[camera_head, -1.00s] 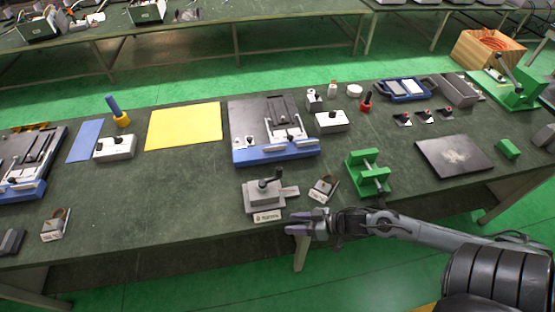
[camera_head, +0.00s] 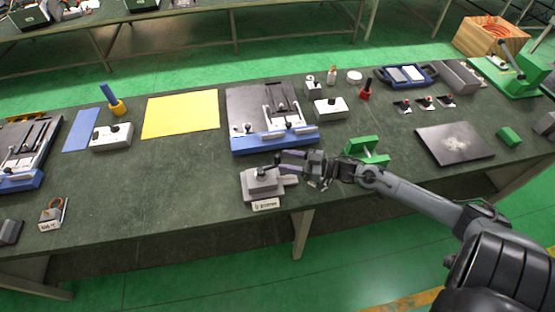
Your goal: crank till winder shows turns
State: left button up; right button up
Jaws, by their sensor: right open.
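The winder (camera_head: 260,186) is a small grey block with a dark upright crank knob on top. It stands near the front edge of the green table, with a small label plate (camera_head: 266,205) at its front. My right gripper (camera_head: 280,163) reaches in from the right. Its open fingers are at the crank knob and partly cover the winder's right side. Whether the fingers touch the knob cannot be told. The count on the winder is too small to read. My left gripper is not in view.
A blue-based fixture (camera_head: 270,143) stands just behind the winder. A green bracket (camera_head: 368,150) is to the right, partly behind my arm. A dark plate (camera_head: 454,143) lies farther right. The table left of the winder is clear up to a small tagged block (camera_head: 53,213).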

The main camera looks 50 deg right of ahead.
aim_at(277, 159)
jog(key=shift+x, duration=1.95)
jog(key=shift+c, duration=0.3)
grip_shut()
